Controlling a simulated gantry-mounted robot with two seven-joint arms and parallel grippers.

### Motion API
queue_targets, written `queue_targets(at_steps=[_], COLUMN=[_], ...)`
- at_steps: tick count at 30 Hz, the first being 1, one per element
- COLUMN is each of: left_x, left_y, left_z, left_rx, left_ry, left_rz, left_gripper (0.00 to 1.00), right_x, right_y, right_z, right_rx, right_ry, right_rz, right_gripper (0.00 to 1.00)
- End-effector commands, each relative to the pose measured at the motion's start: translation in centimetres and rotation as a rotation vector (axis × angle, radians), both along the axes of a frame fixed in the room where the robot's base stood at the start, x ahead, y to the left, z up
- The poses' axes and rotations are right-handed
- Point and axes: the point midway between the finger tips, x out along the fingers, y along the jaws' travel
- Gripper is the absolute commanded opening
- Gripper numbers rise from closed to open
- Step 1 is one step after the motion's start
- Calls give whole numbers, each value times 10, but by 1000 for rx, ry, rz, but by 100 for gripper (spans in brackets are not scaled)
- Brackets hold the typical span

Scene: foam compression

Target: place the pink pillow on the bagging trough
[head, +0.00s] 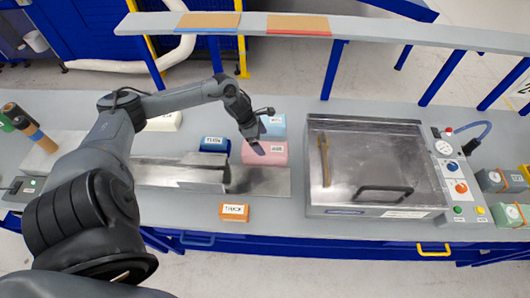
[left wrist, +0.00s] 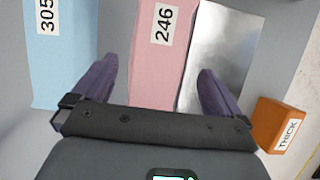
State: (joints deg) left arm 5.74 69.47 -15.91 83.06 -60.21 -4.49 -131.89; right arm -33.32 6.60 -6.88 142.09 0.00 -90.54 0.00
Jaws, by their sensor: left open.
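The pink pillow (head: 274,153), a block with a white label, lies by the right end of the metal bagging trough (head: 180,176) in the head view. In the left wrist view the pink pillow (left wrist: 152,60) bears the label 246, with shiny metal (left wrist: 220,45) to its right. My left gripper (head: 264,131) is above the pillow. Its fingers (left wrist: 160,80) are open, one toward each side of the pillow; I cannot tell whether they touch it. The arm hides part of the trough's left side. My right gripper is not in view.
A light blue block (head: 273,124) lies beside the pink pillow, a dark blue one (head: 215,144) left of it. An orange block (head: 234,212) labelled THICK lies in front. A lidded machine (head: 375,165) stands to the right. A raised shelf (head: 360,30) runs along the back.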

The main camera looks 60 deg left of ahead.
Motion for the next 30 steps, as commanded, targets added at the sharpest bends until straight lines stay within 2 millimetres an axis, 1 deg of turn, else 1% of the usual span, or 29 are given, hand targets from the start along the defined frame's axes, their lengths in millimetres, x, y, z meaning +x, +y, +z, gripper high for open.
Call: queue_targets(at_steps=[5, 12, 15, 24, 26, 30], left_x=[3, 11, 13, 14, 14, 14], left_y=[-2, -6, -8, -8, -8, -8], left_z=[-11, -38, -46, -49, -49, -49], left_rx=[-3, -3, -1, 2, 1, 1], left_ry=[1, 0, 0, 0, 0, 0], left_rz=[3, 3, 2, -1, 0, 0], left_gripper=[100, 100, 100, 100, 92, 71], right_x=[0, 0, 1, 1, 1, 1], right_y=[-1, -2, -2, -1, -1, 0], right_z=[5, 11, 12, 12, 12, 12], right_rx=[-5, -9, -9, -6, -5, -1], right_ry=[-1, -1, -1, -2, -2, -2], right_rz=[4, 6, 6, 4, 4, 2], right_gripper=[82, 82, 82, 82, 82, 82])
